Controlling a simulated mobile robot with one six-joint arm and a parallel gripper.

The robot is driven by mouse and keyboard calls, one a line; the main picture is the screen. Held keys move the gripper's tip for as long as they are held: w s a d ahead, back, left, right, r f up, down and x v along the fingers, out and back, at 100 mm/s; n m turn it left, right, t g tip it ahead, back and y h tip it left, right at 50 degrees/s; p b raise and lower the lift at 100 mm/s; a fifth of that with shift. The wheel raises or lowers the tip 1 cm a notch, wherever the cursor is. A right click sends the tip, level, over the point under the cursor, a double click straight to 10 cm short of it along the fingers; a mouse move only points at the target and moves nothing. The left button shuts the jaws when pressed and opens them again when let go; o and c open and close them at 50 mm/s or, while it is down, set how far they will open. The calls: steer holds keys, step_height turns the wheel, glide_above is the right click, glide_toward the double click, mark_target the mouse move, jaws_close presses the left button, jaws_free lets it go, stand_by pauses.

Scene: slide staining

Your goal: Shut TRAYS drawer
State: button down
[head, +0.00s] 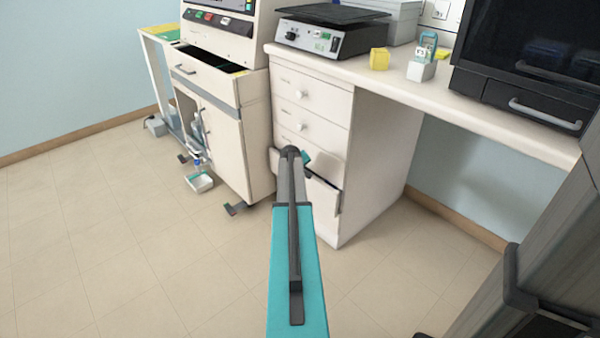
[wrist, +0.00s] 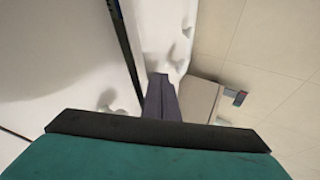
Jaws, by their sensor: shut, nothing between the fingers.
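A white drawer unit (head: 375,165) stands under the bench. Its lowest drawer (head: 324,196) sticks out a little, with a dark gap along its top edge; its drawer front also shows in the wrist view (wrist: 163,28). The drawers above look closed. The small labels are unreadable, so I cannot tell which says TRAYS. My gripper (wrist: 160,84) is shut and empty, its fingertips at the edge of this drawer front; I cannot tell whether they touch it. In the head view my own arm hides the fingertips and part of the drawer front.
Left of the unit, a white cabinet (head: 226,148) has its top drawer (head: 203,74) pulled out. Pedals (head: 236,209) and a small white tray (head: 200,182) are low by it. A dark-fronted appliance (head: 530,50) is on the bench at right. The floor in front is clear.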

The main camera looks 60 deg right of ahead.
steer(key=shift+w+a, duration=0.1)
steer(key=shift+w, duration=0.05)
steer(key=shift+a, duration=0.15)
steer(key=a+r+p, duration=0.2)
steer(key=a+r, duration=0.6)
steer(key=a, duration=0.1)
steer(key=shift+s+p, duration=0.3)
steer(key=shift+s, duration=0.15)
stand_by(0.3)
